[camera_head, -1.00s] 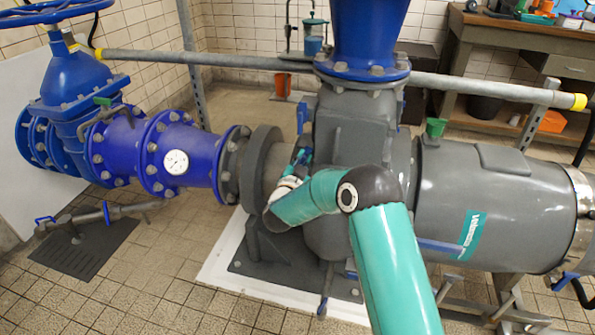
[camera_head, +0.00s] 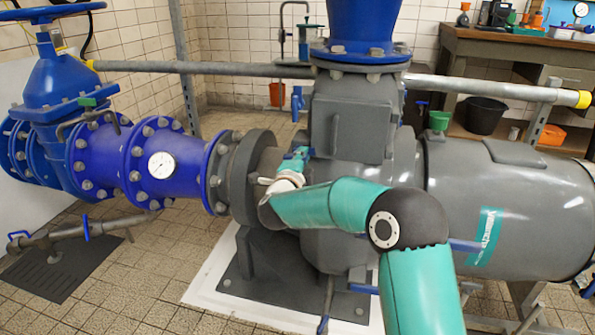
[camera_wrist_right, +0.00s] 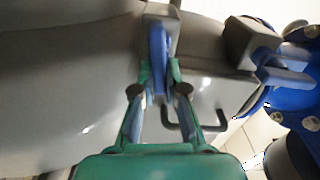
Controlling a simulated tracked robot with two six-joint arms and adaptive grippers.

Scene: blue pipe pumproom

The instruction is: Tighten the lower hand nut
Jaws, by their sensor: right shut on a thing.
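The lower hand nut (camera_wrist_right: 158,58) is a blue winged piece in front of a grey bracket on the pump casing, seen in the right wrist view. My right gripper (camera_wrist_right: 158,82) is shut on it, one green finger on each side. In the head view my right gripper (camera_head: 299,155) is at the left side of the grey pump (camera_head: 350,120), partly hidden by its own wrist, and the nut is hard to make out there. A second blue hand nut (camera_head: 297,102) sits higher on the pump; it also shows at the right of the wrist view (camera_wrist_right: 275,70). My left gripper is not in view.
A blue flange (camera_head: 360,55) tops the pump. A grey rail (camera_head: 230,69) runs behind. A grey motor (camera_head: 505,210) fills the right. A workbench (camera_head: 530,50) stands at the back right.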

